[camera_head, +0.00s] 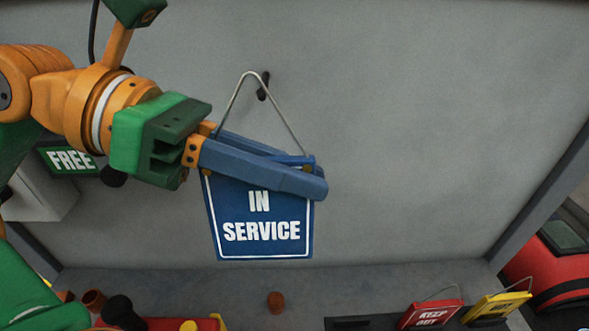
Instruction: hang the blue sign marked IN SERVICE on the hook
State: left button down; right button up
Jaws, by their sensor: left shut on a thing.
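The blue sign marked IN SERVICE (261,228) hangs upright below my left gripper (312,176), facing me. My left gripper is shut on its top edge, with blue fingers lying across it and hiding that edge. The sign's wire loop (234,97) rises above the fingers to a peak. The dark hook (263,86) sticks out of the grey wall just right of the peak and a little lower, inside the loop's outline in this view. I cannot tell whether the wire is over the hook or in front of it. My right gripper is not in view.
A green FREE sign (70,160) is at the left, behind my arm. A red KEEP OUT sign (430,316) and a yellow sign (496,308) stand at the lower right. A small brown piece (275,302) is at the bottom middle. The wall right of the hook is bare.

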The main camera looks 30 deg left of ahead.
pick_arm(q)
jog(key=shift+w+a+r, duration=0.1)
jog(key=shift+w+a, duration=0.05)
jog(key=w+a+f+p, duration=0.1)
jog(key=w+a+f, duration=0.2)
jog(key=w, duration=0.4)
jog(key=shift+a+f, duration=0.25)
jog(key=shift+a, duration=0.4)
jog(key=shift+w, duration=0.1)
jog(key=c, duration=0.8)
grip_release()
jog(key=shift+c, duration=0.2)
